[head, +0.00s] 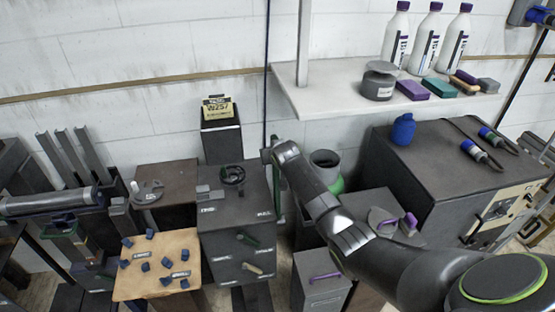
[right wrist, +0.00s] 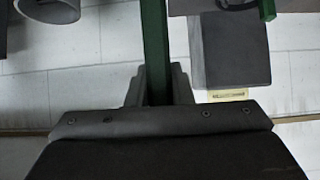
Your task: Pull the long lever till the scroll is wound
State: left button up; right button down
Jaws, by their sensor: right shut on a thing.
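The long lever is a green bar; in the right wrist view this lever (right wrist: 156,50) runs up from between my fingers. In the head view a short stretch of the lever (head: 277,185) shows below my right gripper (head: 270,152), beside a dark grey cabinet. My right gripper is shut on the lever; the fingertips (right wrist: 157,92) close around it from both sides. A dark roller (head: 48,203) lies level at the far left; I cannot tell whether it is the scroll. My left gripper is not in view.
The dark cabinet (head: 236,206) carries a handwheel (head: 232,175) and front handles. A wooden board (head: 157,280) with several blue pieces stands left of it. A white shelf (head: 330,105) holds bottles and a grey jar. A large dark box (head: 440,180) stands at right.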

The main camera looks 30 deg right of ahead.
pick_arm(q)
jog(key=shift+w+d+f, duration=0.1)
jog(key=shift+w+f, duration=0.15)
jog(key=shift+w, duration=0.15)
pick_arm(e)
jog(key=shift+w+d+f+g, duration=0.15)
jog(key=shift+w+d+g, duration=0.05)
jog(key=shift+w, duration=0.55)
jog(key=shift+w+d+f+g, duration=0.1)
jog(key=shift+w+d+g, duration=0.1)
jog(key=shift+w, duration=0.5)
jog(key=c, duration=1.6)
grip_release()
jog(key=o, duration=0.3)
jog(key=shift+w+f, duration=0.2)
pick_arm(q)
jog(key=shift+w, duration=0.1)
pick_arm(e)
jog(key=shift+s, duration=0.1)
pick_arm(q)
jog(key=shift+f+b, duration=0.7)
jog(key=shift+b, duration=0.2)
pick_arm(e)
jog(key=v, duration=1.7)
jog(key=shift+d+r, duration=0.2)
jog(key=shift+r, duration=0.1)
